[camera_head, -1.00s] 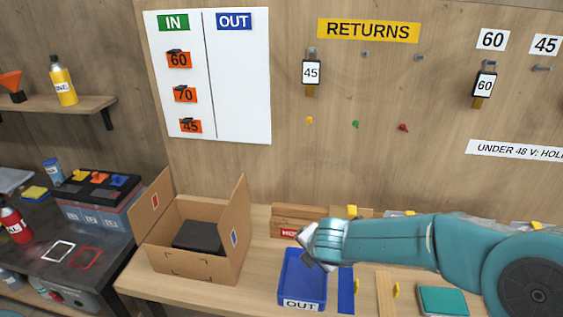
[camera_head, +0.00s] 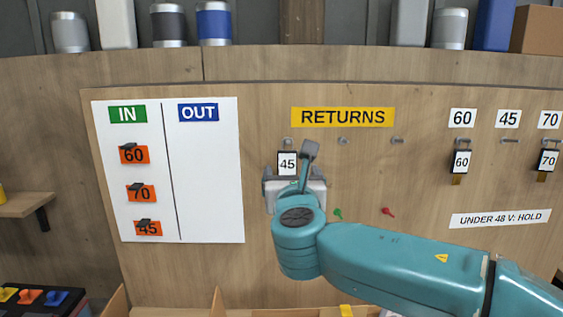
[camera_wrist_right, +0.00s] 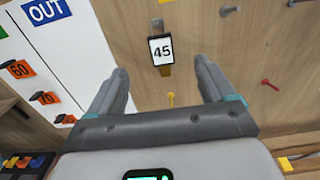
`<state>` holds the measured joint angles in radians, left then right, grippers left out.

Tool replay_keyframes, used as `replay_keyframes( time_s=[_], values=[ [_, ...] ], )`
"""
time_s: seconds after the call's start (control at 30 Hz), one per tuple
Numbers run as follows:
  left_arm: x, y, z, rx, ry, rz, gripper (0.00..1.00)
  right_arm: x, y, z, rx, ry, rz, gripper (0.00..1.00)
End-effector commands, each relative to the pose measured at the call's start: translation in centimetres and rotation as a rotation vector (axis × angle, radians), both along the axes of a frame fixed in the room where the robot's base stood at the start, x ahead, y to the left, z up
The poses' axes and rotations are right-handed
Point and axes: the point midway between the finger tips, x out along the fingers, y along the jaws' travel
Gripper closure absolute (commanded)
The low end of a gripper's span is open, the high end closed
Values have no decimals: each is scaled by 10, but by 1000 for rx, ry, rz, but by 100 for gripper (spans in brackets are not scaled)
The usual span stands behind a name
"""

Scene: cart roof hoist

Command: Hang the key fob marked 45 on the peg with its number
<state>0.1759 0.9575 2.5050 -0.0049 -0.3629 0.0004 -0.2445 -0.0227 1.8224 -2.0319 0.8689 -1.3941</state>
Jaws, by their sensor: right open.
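The key fob marked 45 (camera_head: 287,162) hangs on the left peg under the yellow RETURNS sign. It also shows in the right wrist view (camera_wrist_right: 161,50), with a black frame and a brown lower end. My right gripper (camera_head: 296,180) is just in front of it in the head view. In the right wrist view its two fingers (camera_wrist_right: 163,80) are apart and empty, with the fob beyond and between them. The peg under the number 45 label (camera_head: 508,119) is a bare peg (camera_head: 510,141) at the right. My left gripper is not in view.
Fobs marked 60 (camera_head: 461,162) and 70 (camera_head: 547,161) hang at the right, either side of the bare 45 peg. Two empty RETURNS pegs (camera_head: 343,141) (camera_head: 397,140) are beside the fob. Green (camera_head: 339,213) and red (camera_head: 387,211) small pegs stick out below. An IN/OUT board (camera_head: 208,180) is at left.

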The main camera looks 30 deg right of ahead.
Motion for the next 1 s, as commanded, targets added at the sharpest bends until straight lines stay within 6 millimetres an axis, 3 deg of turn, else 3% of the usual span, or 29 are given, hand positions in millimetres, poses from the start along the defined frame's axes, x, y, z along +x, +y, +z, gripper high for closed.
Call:
replay_keyframes(
  time_s=[0.6, 0.8, 1.0],
  values=[
    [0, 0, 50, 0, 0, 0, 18, 108, -64, 1, 3, 5, 2, 17],
    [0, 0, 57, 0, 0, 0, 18, 126, -73, -1, 3, 4, 4, 17],
    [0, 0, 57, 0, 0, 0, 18, 130, -75, -2, 3, 3, 4, 17]
  ],
)
